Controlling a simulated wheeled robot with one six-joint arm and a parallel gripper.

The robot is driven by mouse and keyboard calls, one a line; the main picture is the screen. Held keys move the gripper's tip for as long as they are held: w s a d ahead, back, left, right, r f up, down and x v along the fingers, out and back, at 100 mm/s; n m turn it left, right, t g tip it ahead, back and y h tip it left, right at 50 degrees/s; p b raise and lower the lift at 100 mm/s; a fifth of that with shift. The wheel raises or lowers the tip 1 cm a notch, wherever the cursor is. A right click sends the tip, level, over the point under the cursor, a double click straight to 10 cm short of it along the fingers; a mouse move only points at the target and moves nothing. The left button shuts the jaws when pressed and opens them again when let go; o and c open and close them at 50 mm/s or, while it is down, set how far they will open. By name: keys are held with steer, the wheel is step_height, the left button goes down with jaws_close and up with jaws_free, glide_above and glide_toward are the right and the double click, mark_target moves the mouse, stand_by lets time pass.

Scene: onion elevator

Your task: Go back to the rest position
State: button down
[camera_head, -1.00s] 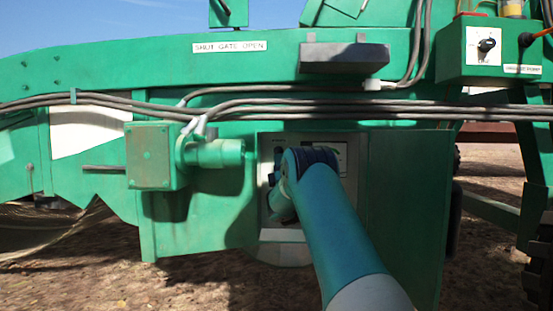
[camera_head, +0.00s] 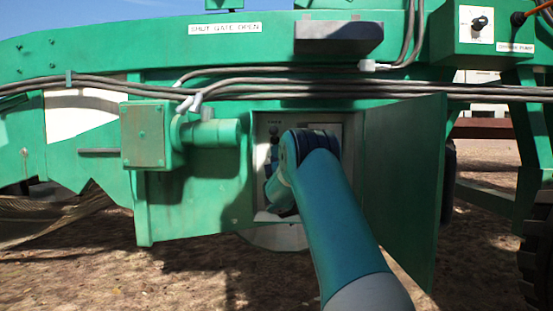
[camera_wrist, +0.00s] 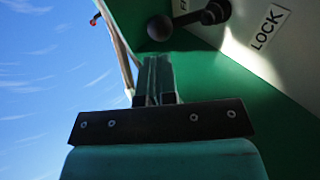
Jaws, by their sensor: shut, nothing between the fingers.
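In the wrist view my gripper (camera_wrist: 155,92) points up with its fingers together and nothing between them. A black ball-ended lever (camera_wrist: 188,20) sits on a pale panel (camera_wrist: 240,25) beyond the fingertips, close to them in the picture; I cannot tell whether they touch. A "LOCK" label (camera_wrist: 269,27) is to the right of the lever. In the head view my arm reaches up to the front of the grey control panel (camera_head: 262,135) and covers much of it. My gripper is hidden there behind the arm.
An open green door (camera_head: 405,180) stands right of the panel. A green box with a cylinder (camera_head: 147,135) juts out on the left. Grey cables (camera_head: 300,88) run across above, below a dark ledge (camera_head: 338,38). Bare ground lies below.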

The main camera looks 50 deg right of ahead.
steer(key=shift+b+v, duration=2.65)
steer(key=shift+b, duration=0.05)
steer(key=shift+d, duration=0.1)
